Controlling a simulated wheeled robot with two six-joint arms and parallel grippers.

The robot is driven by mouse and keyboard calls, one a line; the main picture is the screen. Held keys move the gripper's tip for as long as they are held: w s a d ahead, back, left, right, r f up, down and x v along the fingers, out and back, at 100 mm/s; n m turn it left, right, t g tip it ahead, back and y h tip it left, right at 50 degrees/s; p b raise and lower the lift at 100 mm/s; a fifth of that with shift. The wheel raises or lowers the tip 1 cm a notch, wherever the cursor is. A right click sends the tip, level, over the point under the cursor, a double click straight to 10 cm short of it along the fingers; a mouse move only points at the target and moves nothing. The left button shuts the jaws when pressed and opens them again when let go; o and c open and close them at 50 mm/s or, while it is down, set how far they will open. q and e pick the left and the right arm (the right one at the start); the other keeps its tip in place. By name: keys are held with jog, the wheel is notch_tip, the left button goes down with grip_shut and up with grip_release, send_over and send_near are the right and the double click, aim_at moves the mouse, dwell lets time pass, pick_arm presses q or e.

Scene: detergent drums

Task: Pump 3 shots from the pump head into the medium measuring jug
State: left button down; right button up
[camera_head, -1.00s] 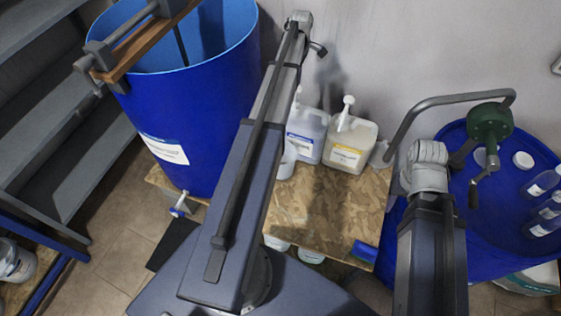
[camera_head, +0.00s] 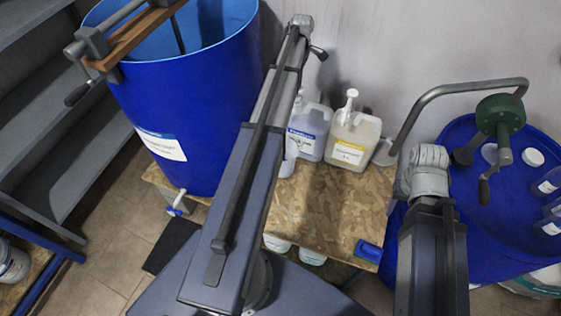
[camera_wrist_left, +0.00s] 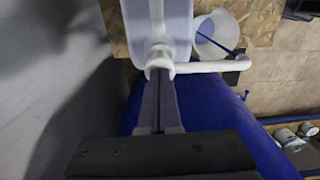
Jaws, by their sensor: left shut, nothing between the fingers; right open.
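In the left wrist view my left gripper (camera_wrist_left: 160,90) is shut and empty. Its fingertips are at the white pump head (camera_wrist_left: 160,63), overlapping it in the picture; I cannot tell whether they touch. The pump sits on a translucent can (camera_wrist_left: 155,22), and its spout points right. A translucent measuring jug (camera_wrist_left: 216,35) stands beside the can, near the spout; I cannot tell whether the spout's end is over it. In the head view this blue-labelled can (camera_head: 310,140) is partly behind my left arm, which hides the left fingers. My right gripper (camera_head: 430,158) is in the air, its fingers barely visible.
A second can (camera_head: 352,142) with its own white pump stands to the right on the wooden board (camera_head: 325,205). A large blue drum (camera_head: 190,100) is at left. A blue drum lid (camera_head: 490,215) with a green crank pump (camera_head: 500,115) and bottles is at right.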

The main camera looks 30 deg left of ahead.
pick_arm(q)
jog(key=shift+f, duration=0.45)
notch_tip(320, 180, up, 6)
jog(key=p, duration=0.5)
jog(key=shift+p, duration=0.3)
jog(key=shift+f, duration=0.2)
jog(key=shift+r, duration=0.15)
dwell(1.9)
dwell(0.5)
jog(key=shift+f+b, duration=3)
jog(key=shift+b, duration=0.05)
jog(key=shift+r+p, duration=3)
